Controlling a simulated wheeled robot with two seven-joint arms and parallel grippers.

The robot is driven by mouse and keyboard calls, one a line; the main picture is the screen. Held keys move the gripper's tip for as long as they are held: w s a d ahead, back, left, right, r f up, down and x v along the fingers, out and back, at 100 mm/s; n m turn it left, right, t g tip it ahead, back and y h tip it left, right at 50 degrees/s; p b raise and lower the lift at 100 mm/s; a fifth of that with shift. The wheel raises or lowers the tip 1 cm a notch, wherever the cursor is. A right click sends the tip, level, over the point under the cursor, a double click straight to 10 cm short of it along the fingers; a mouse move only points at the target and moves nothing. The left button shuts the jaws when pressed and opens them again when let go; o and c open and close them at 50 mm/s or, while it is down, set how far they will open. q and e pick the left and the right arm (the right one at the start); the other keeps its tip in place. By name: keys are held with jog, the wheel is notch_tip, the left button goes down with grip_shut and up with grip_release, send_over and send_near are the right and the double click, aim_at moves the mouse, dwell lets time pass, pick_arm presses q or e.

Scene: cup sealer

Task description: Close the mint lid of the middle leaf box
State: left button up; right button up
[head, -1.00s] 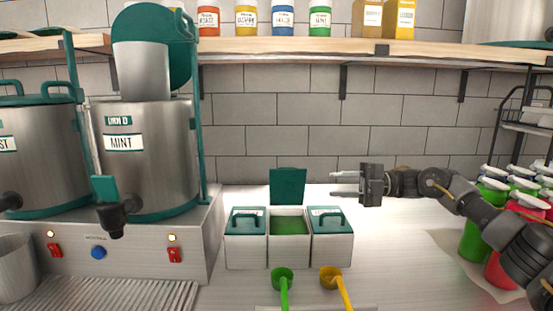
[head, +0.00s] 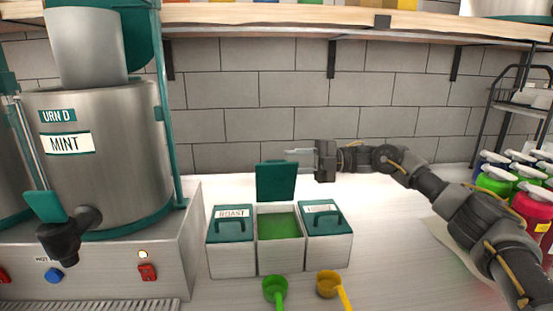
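The middle leaf box (head: 280,259) is a white box with green leaf inside, standing between two closed boxes. Its mint lid (head: 276,181) is a dark green panel raised upright at the back of the box. My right gripper (head: 292,155) reaches in from the right, with its fingers pointing left. Its fingertips are by the lid's upper right corner, and I cannot tell whether they touch it. The fingers appear together, with nothing between them. My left gripper is not in view.
The left box (head: 231,256) and right box (head: 328,250) have green handled lids shut. A green scoop (head: 275,290) and yellow scoop (head: 328,285) lie in front. The mint urn (head: 100,150) stands left. Capped bottles (head: 497,180) stand right. The counter right of the boxes is clear.

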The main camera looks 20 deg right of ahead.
aim_at(275, 178)
jog(key=shift+w+a+r+p, duration=0.1)
jog(key=shift+w+a+p, duration=0.1)
jog(key=shift+a, duration=0.65)
jog(key=shift+w+a+f+p, duration=0.1)
jog(key=shift+a+p, duration=0.05)
jog(key=shift+a, duration=0.65)
jog(key=shift+w+a+r+p, duration=0.1)
jog(key=shift+w+a+p, duration=0.1)
jog(key=shift+a, duration=0.65)
grip_shut()
